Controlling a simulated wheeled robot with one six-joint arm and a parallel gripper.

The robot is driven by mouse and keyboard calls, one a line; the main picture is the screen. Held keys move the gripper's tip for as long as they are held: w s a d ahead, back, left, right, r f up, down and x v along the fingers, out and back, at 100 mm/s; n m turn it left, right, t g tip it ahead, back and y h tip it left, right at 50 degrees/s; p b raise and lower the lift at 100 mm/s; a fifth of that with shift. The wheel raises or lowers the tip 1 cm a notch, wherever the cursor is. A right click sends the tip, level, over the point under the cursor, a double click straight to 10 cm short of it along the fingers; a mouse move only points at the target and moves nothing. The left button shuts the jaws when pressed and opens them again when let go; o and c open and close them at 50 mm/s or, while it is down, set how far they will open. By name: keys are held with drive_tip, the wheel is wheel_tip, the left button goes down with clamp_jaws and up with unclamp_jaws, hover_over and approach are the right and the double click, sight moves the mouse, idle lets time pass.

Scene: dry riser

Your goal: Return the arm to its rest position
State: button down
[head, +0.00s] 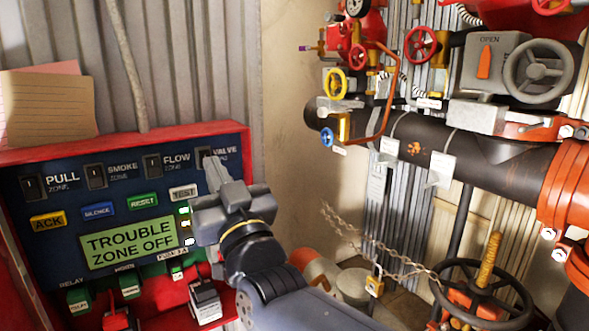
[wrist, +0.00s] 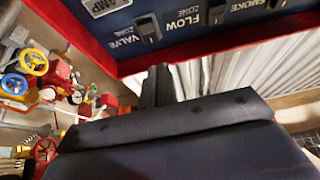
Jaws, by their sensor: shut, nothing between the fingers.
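My gripper (head: 215,175) is shut and empty. In the head view it is in front of the right side of the blue alarm panel (head: 60,150), with its fingertips just below the VALVE switch (head: 205,158). I cannot tell whether the fingertips touch the panel. My arm reaches up to it from the bottom middle. In the wrist view my gripper's dark fingers (wrist: 157,85) point toward the panel's red frame (wrist: 190,48), and the VALVE switch (wrist: 148,29) shows beyond them. The panel screen (head: 128,242) reads TROUBLE ZONE OFF.
A dark pipe (head: 470,160) with red couplings, gauges and several small valves crosses the right side. A large dark handwheel (head: 482,295) with a chain and padlock (head: 375,285) stands at lower right. Paper notes (head: 45,105) stand above the panel. Open space lies between panel and pipes.

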drive_tip(key=shift+b+v, duration=0.9)
drive_tip(key=shift+v, duration=0.9)
drive_tip(key=shift+r, duration=0.1)
